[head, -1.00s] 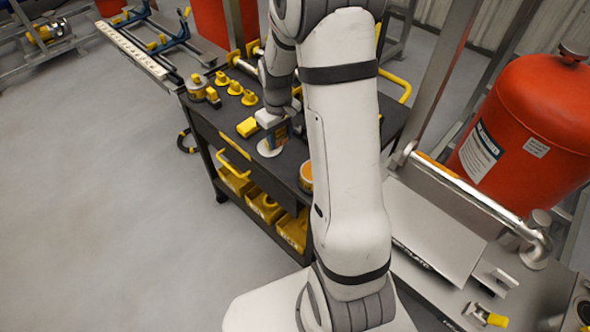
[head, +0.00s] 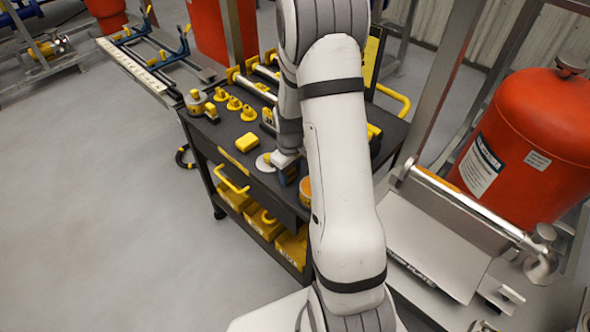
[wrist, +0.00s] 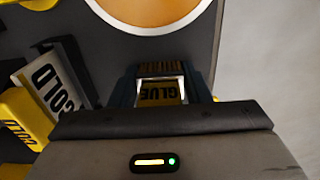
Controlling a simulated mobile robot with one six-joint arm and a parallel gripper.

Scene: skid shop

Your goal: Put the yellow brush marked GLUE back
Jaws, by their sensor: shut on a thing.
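My gripper (head: 287,172) is over the dark top of the tool cart, near its front edge. In the wrist view my gripper (wrist: 161,88) is shut on the GLUE brush (wrist: 160,93). The brush shows a yellow label with dark GLUE lettering between the fingers.
An orange round thing with a pale rim (wrist: 150,10) lies close ahead of my gripper. A grey-white block (wrist: 50,80) and a yellow block (wrist: 22,120) stand to the left.

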